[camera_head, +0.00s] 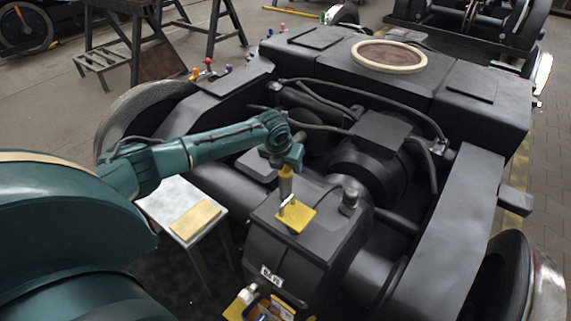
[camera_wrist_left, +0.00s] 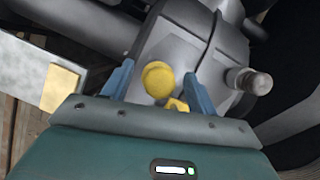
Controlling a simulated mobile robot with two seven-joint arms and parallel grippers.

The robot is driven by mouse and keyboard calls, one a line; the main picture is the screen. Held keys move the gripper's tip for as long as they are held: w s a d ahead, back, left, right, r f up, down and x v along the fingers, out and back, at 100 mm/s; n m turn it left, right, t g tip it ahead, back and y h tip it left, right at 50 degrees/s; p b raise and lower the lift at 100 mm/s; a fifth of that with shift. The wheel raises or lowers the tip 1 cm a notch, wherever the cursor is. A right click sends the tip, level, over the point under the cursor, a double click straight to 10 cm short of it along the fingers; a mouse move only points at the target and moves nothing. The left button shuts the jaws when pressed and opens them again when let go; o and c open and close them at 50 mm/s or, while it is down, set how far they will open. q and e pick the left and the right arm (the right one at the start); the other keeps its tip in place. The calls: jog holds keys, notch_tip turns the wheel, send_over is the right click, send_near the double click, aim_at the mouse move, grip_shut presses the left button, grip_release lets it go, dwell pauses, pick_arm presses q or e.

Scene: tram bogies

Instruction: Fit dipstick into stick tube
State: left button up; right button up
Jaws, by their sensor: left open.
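My left gripper (camera_head: 284,167) is over the dark gearbox housing (camera_head: 265,245), pointing down. In the left wrist view its two blue fingers (camera_wrist_left: 158,70) stand apart, one on each side of a round yellow knob (camera_wrist_left: 157,79). My right gripper is not in view.
A grey capped fitting (camera_head: 350,197) stands to the right on the housing, near the right finger in the wrist view. A small table (camera_head: 165,193) with a yellow board (camera_head: 195,219) is at the left. Dark hoses (camera_head: 312,92) and frame beams (camera_head: 455,210) surround the housing.

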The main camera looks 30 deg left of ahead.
pick_arm(q)
jog(key=shift+s+r, duration=0.1)
jog(key=shift+r, duration=0.2)
jog(key=a+p+v, duration=0.1)
jog(key=p+v, duration=0.2)
jog(key=v, duration=0.9)
jog(key=shift+d+r, duration=0.3)
jog(key=shift+d, duration=0.25)
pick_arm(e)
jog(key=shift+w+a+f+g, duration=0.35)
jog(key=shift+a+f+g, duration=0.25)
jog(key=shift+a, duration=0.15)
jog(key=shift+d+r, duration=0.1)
